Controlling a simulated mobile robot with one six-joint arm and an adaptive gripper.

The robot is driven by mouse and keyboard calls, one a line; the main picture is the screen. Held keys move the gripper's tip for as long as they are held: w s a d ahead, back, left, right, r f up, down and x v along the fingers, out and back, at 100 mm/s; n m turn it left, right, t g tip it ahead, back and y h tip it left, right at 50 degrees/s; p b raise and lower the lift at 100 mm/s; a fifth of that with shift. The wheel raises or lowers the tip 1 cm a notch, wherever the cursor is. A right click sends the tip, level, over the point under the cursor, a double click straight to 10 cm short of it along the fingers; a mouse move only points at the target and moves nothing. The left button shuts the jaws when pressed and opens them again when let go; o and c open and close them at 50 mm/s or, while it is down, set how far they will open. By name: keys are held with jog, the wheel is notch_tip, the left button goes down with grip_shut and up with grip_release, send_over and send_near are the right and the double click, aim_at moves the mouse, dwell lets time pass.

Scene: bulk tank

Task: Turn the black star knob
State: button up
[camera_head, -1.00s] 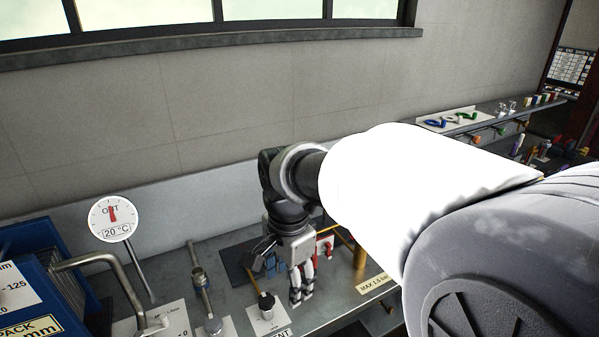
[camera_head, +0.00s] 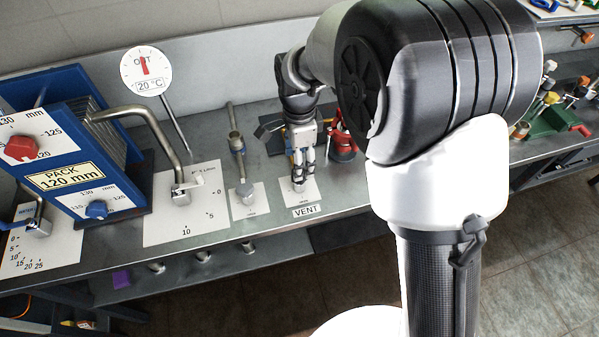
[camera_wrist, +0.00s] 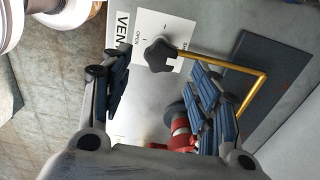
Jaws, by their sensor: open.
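The black star knob (camera_wrist: 160,55) shows in the wrist view on a white plate (camera_wrist: 150,24) with OPEN lettering and tick marks, beside the VENT label (camera_wrist: 122,30). A thin brass pipe runs from beside it. My gripper (camera_wrist: 156,68) is open and empty, with one finger on each side of the knob in the picture. I cannot tell whether a finger touches it. In the head view my gripper (camera_head: 303,168) points down over the VENT plate (camera_head: 305,196), and its fingers hide most of the knob.
A red fitting (camera_wrist: 182,134) lies near the right finger in the wrist view, and the brass pipe (camera_wrist: 255,90) bends close by. In the head view, a grey-handled valve (camera_head: 243,188), a dial gauge (camera_head: 145,72) and a blue plate pack (camera_head: 75,150) stand to the left.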

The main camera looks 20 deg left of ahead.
notch_tip(320, 180, down, 5)
jog(key=shift+w+f+b, duration=0.1)
jog(key=shift+f+b, duration=0.05)
jog(key=shift+b, duration=0.45)
jog(key=shift+c, duration=0.5)
jog(key=c, duration=0.9)
